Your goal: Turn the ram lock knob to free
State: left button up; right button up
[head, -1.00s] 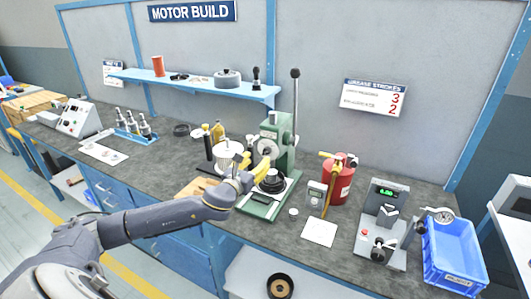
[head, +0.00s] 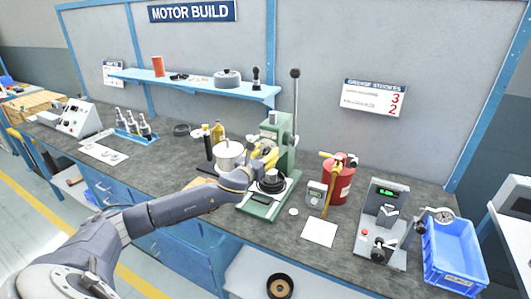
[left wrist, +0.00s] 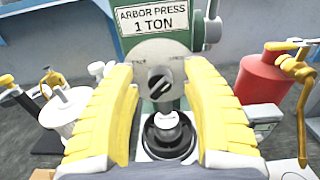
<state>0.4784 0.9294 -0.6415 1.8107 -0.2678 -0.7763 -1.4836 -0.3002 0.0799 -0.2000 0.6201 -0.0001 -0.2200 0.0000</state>
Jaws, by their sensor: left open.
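The green arbor press (head: 284,150) stands on the bench, its lever upright. In the left wrist view its sign reads "ARBOR PRESS 1 TON". The ram lock knob (left wrist: 159,85) is a small dark knob with a light mark, on a round grey plate on the front of the press. The lettering on the plate is too small to read. My left gripper (head: 266,158) has yellow fingers and is in front of the press. In the left wrist view my open gripper (left wrist: 163,105) has one finger on each side of the knob, apart from it.
A black round part with a light top (left wrist: 168,130) sits on the press base below the knob. A white pot (head: 229,155) stands left of the press. A red canister (head: 342,180) with a yellow handle stands right of it. A blue bin (head: 452,255) is at the right.

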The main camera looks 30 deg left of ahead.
pick_arm(q)
jog(key=shift+c, duration=0.5)
grip_shut()
jog(key=shift+r, duration=0.1)
jog(key=shift+n, duration=0.4)
jog(key=n, duration=0.3)
jog(key=shift+a+r, duration=0.1)
jog(key=n, duration=0.5)
jog(key=shift+a+n, duration=0.1)
jog(key=shift+n, duration=0.2)
jog(key=n, duration=0.4)
jog(key=shift+a+n, duration=0.1)
jog(key=shift+n, duration=2.4)
